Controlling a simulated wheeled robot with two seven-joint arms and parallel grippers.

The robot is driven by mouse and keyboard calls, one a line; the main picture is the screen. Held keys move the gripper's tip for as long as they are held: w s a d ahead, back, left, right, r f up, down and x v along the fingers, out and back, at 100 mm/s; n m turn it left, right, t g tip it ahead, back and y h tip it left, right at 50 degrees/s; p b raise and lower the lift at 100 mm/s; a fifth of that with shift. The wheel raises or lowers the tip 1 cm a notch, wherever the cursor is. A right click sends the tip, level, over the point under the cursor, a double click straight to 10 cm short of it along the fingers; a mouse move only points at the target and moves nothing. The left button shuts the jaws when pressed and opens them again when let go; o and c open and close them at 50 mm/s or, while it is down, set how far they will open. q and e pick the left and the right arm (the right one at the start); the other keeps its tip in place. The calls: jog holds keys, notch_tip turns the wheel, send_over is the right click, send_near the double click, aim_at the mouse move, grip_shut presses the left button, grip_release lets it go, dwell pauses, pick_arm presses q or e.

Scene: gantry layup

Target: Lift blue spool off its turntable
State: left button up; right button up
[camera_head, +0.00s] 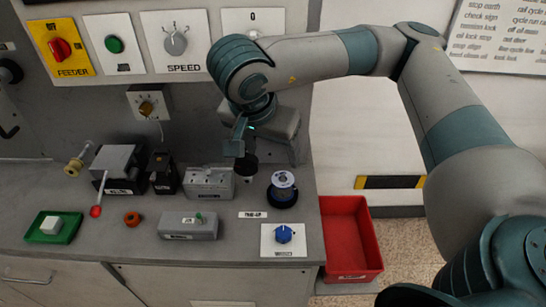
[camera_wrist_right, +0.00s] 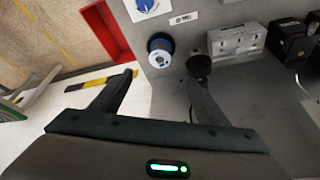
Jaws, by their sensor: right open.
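The blue spool (camera_head: 283,180) has a pale top and sits upright on its dark round turntable (camera_head: 284,199), near the right end of the grey bench. In the right wrist view the spool (camera_wrist_right: 160,47) lies beyond the fingertips, roughly in line with the gap between them. My right gripper (camera_head: 262,142) is open and empty, above and behind the spool, apart from it. Its spread fingers also show in the right wrist view (camera_wrist_right: 160,84). My left gripper is not in view.
A dark round-topped piece (camera_wrist_right: 200,62) stands beside the spool, close to one finger in the picture. A grey socket box (camera_head: 209,183) is left of the spool. A blue knob panel (camera_head: 270,249) lies in front. A red bin (camera_head: 331,215) is right of the bench.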

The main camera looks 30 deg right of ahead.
jog(key=p, duration=0.1)
send_over(282, 178)
jog(key=s+a, duration=0.2)
notch_tip(282, 178, down, 9)
jog(key=x, duration=0.5)
jog(key=shift+w, duration=0.25)
jog(key=shift+w+d+f, duration=0.2)
jog(key=shift+f, duration=0.45)
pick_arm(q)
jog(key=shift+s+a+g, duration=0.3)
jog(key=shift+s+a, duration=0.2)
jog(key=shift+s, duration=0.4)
pick_arm(e)
jog(key=shift+w+d+f, duration=0.15)
jog(key=shift+d+f, duration=0.1)
jog(key=shift+f, duration=0.35)
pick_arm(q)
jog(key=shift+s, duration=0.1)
pick_arm(e)
jog(key=c, duration=1.3)
jog(key=shift+r, duration=0.1)
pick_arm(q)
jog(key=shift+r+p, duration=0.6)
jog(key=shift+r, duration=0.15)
pick_arm(e)
jog(key=shift+r, duration=1.45)
